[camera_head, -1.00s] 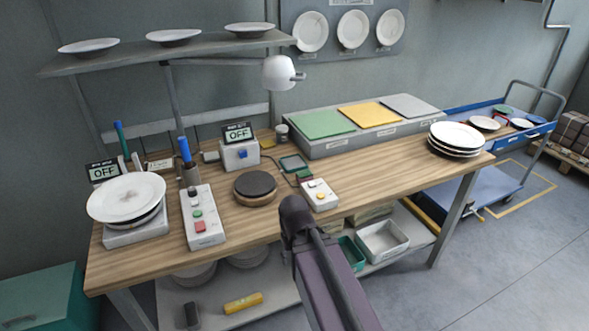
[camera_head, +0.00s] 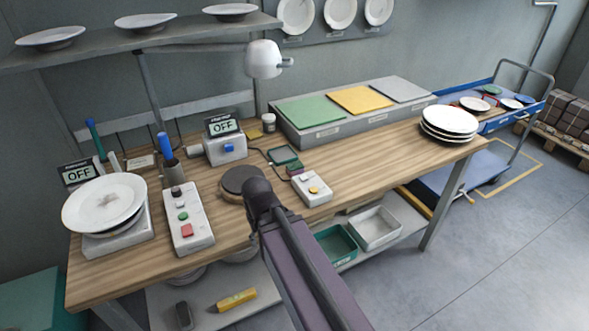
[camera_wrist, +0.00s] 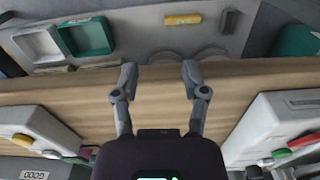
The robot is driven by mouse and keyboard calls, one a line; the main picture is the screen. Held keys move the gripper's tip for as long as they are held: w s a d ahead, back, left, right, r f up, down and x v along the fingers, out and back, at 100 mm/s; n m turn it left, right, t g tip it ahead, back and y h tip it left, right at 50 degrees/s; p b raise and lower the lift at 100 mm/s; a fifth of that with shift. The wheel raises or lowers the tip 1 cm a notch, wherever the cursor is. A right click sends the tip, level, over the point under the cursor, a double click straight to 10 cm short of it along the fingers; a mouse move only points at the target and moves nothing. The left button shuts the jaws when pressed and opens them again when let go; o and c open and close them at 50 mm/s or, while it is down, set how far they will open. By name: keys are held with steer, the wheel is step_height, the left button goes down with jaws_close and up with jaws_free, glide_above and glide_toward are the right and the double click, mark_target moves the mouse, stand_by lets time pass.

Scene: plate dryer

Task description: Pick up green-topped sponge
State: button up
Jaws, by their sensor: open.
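A small block with a green top and a reddish side (camera_head: 294,169) lies on the wooden bench, behind the white box with the yellow button. It is the only small green-topped block I make out, and it is too small to confirm as the sponge. In the head view my arm hides the gripper.
The bench (camera_head: 363,168) holds a button box (camera_head: 188,222), a dark round pad (camera_head: 240,182), a plate on a scale (camera_head: 104,202) and stacked plates (camera_head: 449,121). A yellow bar (camera_head: 237,299) and a white bin (camera_head: 376,229) are on the lower shelf. The bench right of centre is clear.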

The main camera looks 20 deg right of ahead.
steer(key=o, duration=0.5)
steer(key=shift+w, duration=0.15)
steer(key=shift+c, duration=0.2)
steer(key=shift+o, duration=0.7)
steer(key=shift+w+d+r, duration=0.15)
steer(key=shift+w+r, duration=0.05)
steer(key=shift+w, duration=0.05)
step_height(320, 180, up, 13)
steer(key=t+p, duration=0.1)
steer(key=p, duration=1.3)
glide_above(294, 165)
steer(key=s, duration=0.2)
steer(key=shift+w+d+b, duration=0.15)
steer(key=shift+w+b, duration=0.05)
steer(key=shift+b, duration=0.1)
steer(key=f+b, duration=0.2)
steer(key=b, duration=0.1)
steer(key=f+b, duration=0.2)
steer(key=f, duration=0.1)
steer(key=w+f+b, duration=0.1)
steer(key=f+b, duration=0.2)
steer(key=shift+f+b, duration=0.25)
steer(key=shift+b, duration=0.05)
